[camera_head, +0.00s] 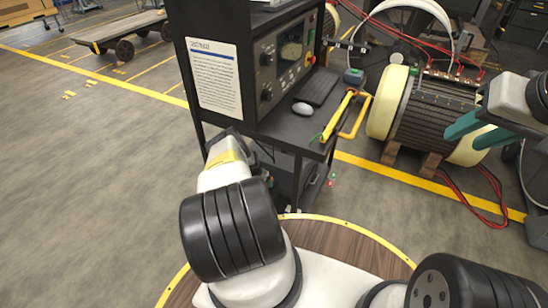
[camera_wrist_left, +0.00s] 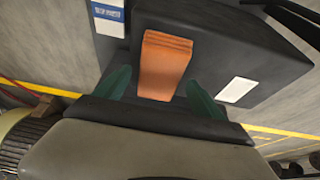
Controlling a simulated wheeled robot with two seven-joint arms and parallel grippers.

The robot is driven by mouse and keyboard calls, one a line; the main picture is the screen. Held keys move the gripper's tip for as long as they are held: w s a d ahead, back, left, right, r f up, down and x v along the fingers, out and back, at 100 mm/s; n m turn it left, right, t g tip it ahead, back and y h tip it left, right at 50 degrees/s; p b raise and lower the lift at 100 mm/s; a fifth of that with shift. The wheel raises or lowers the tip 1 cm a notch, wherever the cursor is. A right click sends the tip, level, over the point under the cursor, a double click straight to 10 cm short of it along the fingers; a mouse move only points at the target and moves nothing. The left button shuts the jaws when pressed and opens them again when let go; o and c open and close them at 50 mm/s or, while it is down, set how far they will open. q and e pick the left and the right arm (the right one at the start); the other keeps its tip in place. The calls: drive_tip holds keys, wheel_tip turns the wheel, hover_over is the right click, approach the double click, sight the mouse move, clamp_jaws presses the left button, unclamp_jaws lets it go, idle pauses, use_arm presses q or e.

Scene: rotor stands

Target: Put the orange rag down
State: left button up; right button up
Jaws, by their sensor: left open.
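The orange rag (camera_wrist_left: 163,66) shows in the left wrist view. It looks like a folded strip lying at a dark box-shaped surface (camera_wrist_left: 215,45). My left gripper (camera_wrist_left: 160,92) is open, its two teal fingers standing apart on either side of the rag. I cannot tell whether they touch it. In the head view my left arm reaches up beside the black cart, and its fingers and the rag are hidden there. My right gripper (camera_head: 461,141) is at the right in the head view, open and empty, with its teal fingers in front of the rotor.
The black cart (camera_head: 220,35) carries a control panel, keyboard, mouse and yellow handle. The large ribbed rotor (camera_head: 430,110) rests on wooden blocks right of it, with red cables on the floor. A flat trolley (camera_head: 120,30) stands far left. The grey floor at left is clear.

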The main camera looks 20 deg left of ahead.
use_arm(q)
drive_tip(key=shift+s+v, duration=0.1)
drive_tip(key=shift+v, duration=1.45)
drive_tip(key=shift+s+v, duration=0.15)
drive_tip(key=shift+v, duration=1.4)
drive_tip(key=shift+a+f, duration=0.1)
drive_tip(key=shift+a, duration=0.05)
